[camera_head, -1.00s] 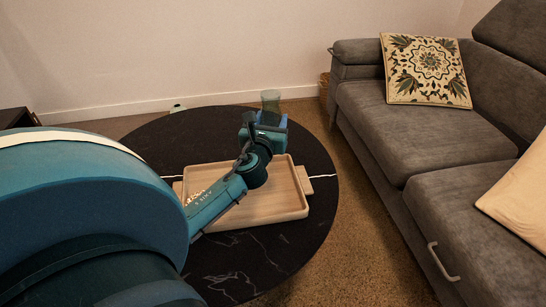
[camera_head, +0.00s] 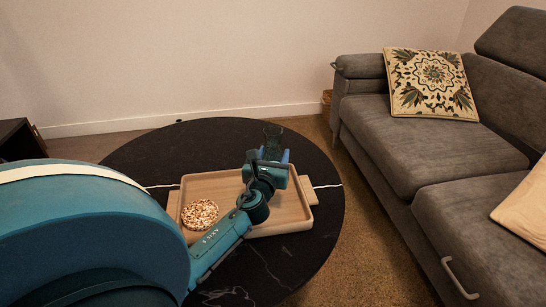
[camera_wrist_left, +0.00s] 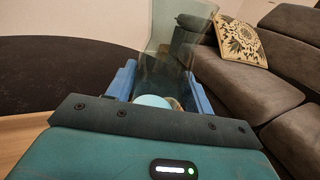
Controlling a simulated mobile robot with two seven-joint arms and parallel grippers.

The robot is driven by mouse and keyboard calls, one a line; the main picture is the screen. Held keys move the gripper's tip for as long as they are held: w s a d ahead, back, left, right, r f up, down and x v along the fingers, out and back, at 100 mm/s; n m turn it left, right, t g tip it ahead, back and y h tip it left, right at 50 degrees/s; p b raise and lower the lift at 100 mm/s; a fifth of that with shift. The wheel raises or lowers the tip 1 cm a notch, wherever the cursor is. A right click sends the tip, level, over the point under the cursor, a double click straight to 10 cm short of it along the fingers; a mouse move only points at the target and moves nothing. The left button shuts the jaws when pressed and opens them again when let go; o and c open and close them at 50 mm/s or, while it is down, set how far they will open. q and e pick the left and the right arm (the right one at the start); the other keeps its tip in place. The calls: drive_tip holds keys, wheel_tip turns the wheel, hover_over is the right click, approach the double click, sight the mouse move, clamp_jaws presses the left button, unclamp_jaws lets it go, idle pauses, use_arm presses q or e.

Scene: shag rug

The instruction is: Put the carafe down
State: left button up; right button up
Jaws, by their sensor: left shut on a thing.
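The carafe (camera_head: 272,139) is a greenish see-through glass vessel, seen above the far right part of the round black table in the head view. My left gripper (camera_head: 270,158) is shut on it, with one blue finger on each side. In the left wrist view the carafe (camera_wrist_left: 172,45) stands roughly upright between the blue fingers (camera_wrist_left: 158,88), its rim flaring at the top. The gripper hides its lower part in the head view. I cannot tell whether its base touches the table. My right gripper is not in view.
A wooden tray (camera_head: 287,214) lies on the black table (camera_head: 150,160), partly under my left arm. A round seed-covered item (camera_head: 199,213) sits at its left. The table's far left is clear. A grey sofa (camera_head: 400,140) with a patterned cushion (camera_head: 432,82) stands at right.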

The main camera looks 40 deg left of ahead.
use_arm(q)
drive_tip(key=o, duration=1.3)
drive_tip(key=shift+f, duration=0.1)
drive_tip(key=shift+s+r, duration=0.1)
drive_tip(key=shift+r, duration=0.1)
drive_tip(key=p+v, duration=0.2)
drive_tip(key=v, duration=1)
drive_tip(key=s+d+r+n+t+h, duration=0.1)
drive_tip(key=d+n+h, duration=0.5)
drive_tip(key=d, duration=0.4)
drive_tip(key=s+d+r+n+t+h, duration=0.1)
drive_tip(key=s+d+r+n+h, duration=0.1)
drive_tip(key=d+n+h, duration=0.6)
drive_tip(key=s+d+r+n+h, duration=0.1)
drive_tip(key=s+d+r+n, duration=0.1)
drive_tip(key=d+n, duration=0.1)
drive_tip(key=s+d+r+n+h, duration=0.2)
drive_tip(key=d+r+n, duration=0.1)
drive_tip(key=d, duration=0.1)
drive_tip(key=s+d+r+n+h, duration=0.1)
drive_tip(key=s+d+r+n, duration=0.1)
drive_tip(key=d+r+n, duration=0.1)
drive_tip(key=shift+s+d+r+n, duration=0.15)
drive_tip(key=shift+s+d+n, duration=0.25)
drive_tip(key=shift+d, duration=0.35)
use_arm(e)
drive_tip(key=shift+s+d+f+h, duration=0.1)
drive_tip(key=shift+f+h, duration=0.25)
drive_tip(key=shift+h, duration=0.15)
